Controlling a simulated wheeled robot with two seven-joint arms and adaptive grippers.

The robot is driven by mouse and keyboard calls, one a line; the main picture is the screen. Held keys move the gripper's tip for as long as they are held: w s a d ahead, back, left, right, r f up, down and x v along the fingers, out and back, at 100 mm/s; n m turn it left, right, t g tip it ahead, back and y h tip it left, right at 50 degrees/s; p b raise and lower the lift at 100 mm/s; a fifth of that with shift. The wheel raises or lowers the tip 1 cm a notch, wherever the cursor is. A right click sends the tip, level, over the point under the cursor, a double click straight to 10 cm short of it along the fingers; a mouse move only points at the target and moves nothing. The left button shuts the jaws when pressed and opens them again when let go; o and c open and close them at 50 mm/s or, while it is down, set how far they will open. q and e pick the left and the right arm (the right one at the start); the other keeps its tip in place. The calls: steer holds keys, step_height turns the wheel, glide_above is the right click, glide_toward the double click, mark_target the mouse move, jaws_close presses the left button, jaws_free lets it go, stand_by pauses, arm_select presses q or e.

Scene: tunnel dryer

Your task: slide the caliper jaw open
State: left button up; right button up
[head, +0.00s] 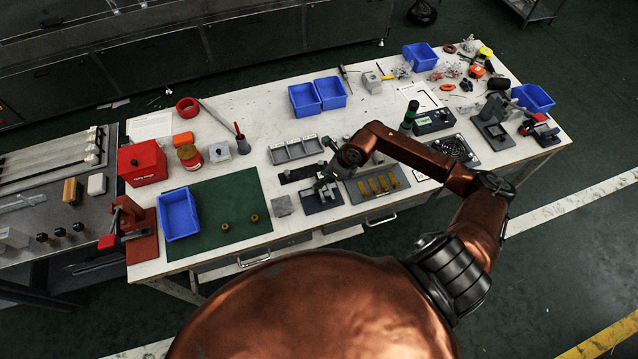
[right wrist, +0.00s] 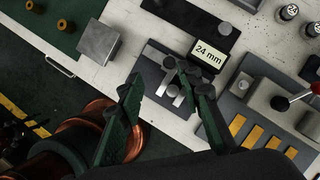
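The caliper station is a dark grey block (head: 320,203) on the worktable, below my right gripper in the head view. In the right wrist view its grey base (right wrist: 152,58) carries two small pale metal jaws (right wrist: 170,92), set close together, and a display reading "24 mm" (right wrist: 208,56). My right gripper (right wrist: 153,76) has its fingers apart with nothing visibly held. I cannot tell whether either touches. My left gripper is in neither view.
A grey tray with brass bars (head: 377,185) lies right of the caliper, and a grey metal block (head: 282,206) lies left. Behind are a black strip (head: 297,173) and a sectioned grey bin (head: 296,150). The green mat (head: 230,195) has mostly free room.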

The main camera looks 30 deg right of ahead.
mark_target(319, 193)
steer(key=shift+h, duration=0.3)
steer(key=x, duration=0.2)
steer(key=d+x, duration=0.1)
steer(key=x, duration=0.4)
steer(key=shift+d+f, duration=0.1)
steer(key=shift+f, duration=0.45)
steer(key=shift+c, duration=0.3)
jaws_close()
